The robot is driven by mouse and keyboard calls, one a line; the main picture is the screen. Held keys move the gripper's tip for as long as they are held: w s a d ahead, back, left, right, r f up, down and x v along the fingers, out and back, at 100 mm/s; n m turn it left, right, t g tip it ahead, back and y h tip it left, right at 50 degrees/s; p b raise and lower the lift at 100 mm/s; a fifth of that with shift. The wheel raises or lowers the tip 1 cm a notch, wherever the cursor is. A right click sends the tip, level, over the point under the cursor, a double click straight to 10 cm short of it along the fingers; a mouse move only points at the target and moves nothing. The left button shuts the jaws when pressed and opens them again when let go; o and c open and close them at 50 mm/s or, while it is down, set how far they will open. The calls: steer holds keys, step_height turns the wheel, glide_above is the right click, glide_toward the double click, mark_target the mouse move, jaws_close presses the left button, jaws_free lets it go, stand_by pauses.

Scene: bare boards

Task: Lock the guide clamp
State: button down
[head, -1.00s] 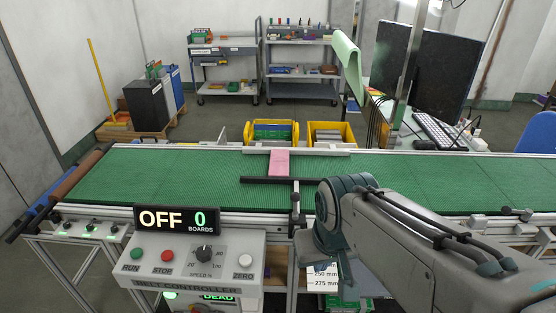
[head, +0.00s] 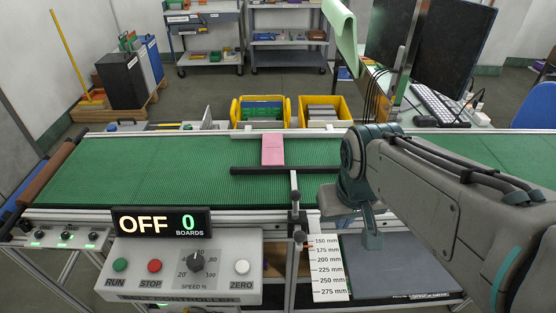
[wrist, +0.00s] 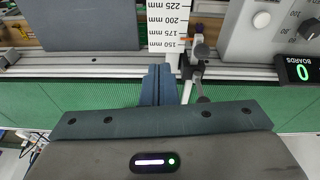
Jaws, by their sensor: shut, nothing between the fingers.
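The guide clamp (head: 297,222) is a small dark fitting with an orange-red spot, on the belt's near rail above the left side of the millimetre scale (head: 328,270). A light rod runs from it to the black guide bar (head: 285,170) lying across the belt. My gripper (head: 372,240) is shut and empty, pointing down to the right of the clamp and apart from it. In the wrist view, the shut fingers (wrist: 158,82) are beside the clamp (wrist: 200,50). I cannot tell the clamp lever's exact position.
A pink board (head: 272,149) lies on the green belt (head: 120,170) behind the guide bar. The control box (head: 185,268) reads OFF and 0 boards, left of the clamp. A dark flat panel (head: 395,268) is below my gripper. Yellow bins (head: 260,111) stand behind the belt.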

steer(key=w+a+r+n+g+h+p, duration=0.2)
steer(key=w+a+n, duration=0.3)
steer(key=w+a, duration=0.3)
steer(key=w+a+r+n+g+h+p, duration=0.1)
steer(key=w+a+r+n+h+p, duration=0.1)
steer(key=w+a+n, duration=0.4)
steer(key=w+a, duration=0.2)
steer(key=a, duration=0.2)
steer(key=shift+w+a+r+g, duration=0.2)
steer(key=shift+w+g, duration=0.1)
steer(key=shift+g, duration=0.1)
steer(key=p, duration=0.2)
glide_toward(295, 204)
step_height(295, 204, down, 5)
steer(key=w, duration=0.1)
steer(key=shift+d, duration=0.15)
steer(key=shift+r, duration=0.1)
